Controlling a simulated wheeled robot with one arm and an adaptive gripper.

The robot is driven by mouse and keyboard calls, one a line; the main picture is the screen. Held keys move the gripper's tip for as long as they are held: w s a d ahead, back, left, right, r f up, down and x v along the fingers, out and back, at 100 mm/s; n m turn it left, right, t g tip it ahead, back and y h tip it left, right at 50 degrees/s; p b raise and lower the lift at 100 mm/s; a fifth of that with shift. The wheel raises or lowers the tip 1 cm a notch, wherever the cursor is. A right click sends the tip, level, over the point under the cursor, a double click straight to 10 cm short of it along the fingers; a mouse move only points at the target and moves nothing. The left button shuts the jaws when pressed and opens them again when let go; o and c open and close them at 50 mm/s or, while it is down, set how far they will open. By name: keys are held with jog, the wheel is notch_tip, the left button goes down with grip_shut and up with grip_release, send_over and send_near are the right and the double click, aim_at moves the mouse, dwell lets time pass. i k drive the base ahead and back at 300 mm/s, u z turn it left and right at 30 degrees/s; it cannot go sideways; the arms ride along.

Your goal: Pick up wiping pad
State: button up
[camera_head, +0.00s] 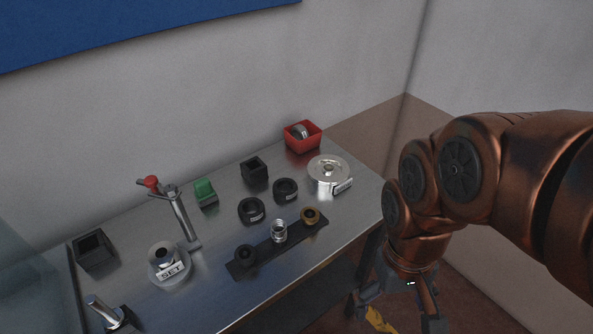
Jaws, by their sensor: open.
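I cannot make out a wiping pad for certain. A small green piece (205,192) with a dark front stands at the back of the metal table, and I cannot tell whether it is the pad. My gripper (402,316) hangs off the table's right front edge, pointing down, with its fingers apart and nothing seen between them. The lower ends of the fingers are cut off by the picture's bottom edge.
The metal table (335,228) holds a red bin (303,137), a silver disc (327,168), two black rings (251,210), a black strip with three fittings (264,256), a red-knobbed clamp (181,216), a "SET" labelled piece (170,269) and black square holders (93,250). The front right strip is bare.

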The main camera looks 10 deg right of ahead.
aim_at(205, 194)
jog(key=u, duration=0.05)
jog(key=k, duration=1)
jog(key=u, duration=1.25)
jog(key=i, duration=1.2)
jog(key=u, duration=0.35)
